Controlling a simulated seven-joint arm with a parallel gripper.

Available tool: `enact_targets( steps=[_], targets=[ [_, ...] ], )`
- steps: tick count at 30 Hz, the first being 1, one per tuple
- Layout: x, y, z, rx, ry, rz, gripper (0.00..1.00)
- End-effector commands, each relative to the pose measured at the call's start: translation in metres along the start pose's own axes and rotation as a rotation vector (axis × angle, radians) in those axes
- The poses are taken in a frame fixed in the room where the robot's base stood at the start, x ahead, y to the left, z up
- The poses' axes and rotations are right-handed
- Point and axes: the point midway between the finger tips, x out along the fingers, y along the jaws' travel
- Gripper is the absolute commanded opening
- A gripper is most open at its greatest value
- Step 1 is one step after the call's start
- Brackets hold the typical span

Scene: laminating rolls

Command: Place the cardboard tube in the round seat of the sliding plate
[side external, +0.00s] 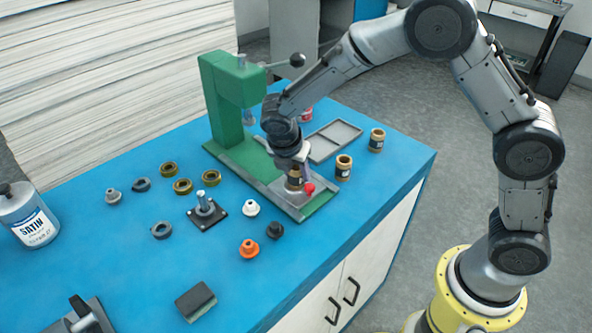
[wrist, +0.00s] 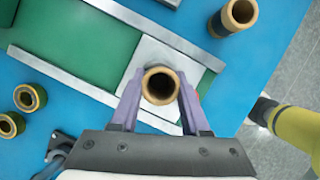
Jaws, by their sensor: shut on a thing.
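The cardboard tube (side external: 294,181), tan with a dark band, is upright between the fingers of my gripper (side external: 293,168). In the wrist view I look down into the open end of the tube (wrist: 160,84), with a purple finger of my gripper (wrist: 159,100) on each side. The pale grey sliding plate (wrist: 148,52) lies under the tube, in the green base's channel between metal rails. The round seat is hidden by the tube and fingers. I cannot tell whether the tube's lower end touches the plate. A red knob (side external: 309,188) is at the plate's front.
Two more tubes stand to the right, a nearer one (side external: 343,168) and a farther one (side external: 376,139), near a grey tray (side external: 335,140). The green press (side external: 228,103) rises behind. Several rings and small knobs, including an orange one (side external: 249,249), lie left and in front on the blue bench.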

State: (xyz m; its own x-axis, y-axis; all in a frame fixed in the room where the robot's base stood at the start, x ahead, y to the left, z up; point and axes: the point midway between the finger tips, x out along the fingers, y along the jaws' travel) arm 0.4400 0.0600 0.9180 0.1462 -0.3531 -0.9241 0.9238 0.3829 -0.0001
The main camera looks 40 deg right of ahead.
Motion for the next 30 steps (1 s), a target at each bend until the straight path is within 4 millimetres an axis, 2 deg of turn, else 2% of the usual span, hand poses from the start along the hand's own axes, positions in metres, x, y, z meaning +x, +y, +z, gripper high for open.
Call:
enact_targets(
  steps=[8, 9, 13, 14, 23, 26, 30],
  targets=[
    [0.002, 0.000, -0.001, -0.001, -0.001, 0.000, 0.00],
    [0.002, 0.000, -0.001, 0.000, -0.001, 0.000, 0.49],
    [0.002, 0.000, -0.001, 0.000, -0.001, 0.000, 0.73],
    [0.002, 0.000, -0.001, 0.000, -0.001, 0.000, 0.76],
    [0.001, 0.000, 0.000, 0.000, -0.001, 0.001, 0.76],
    [-0.006, 0.001, 0.001, 0.001, -0.001, 0.003, 0.76],
    [-0.028, 0.001, 0.001, 0.001, -0.001, 0.005, 0.76]
  ],
)
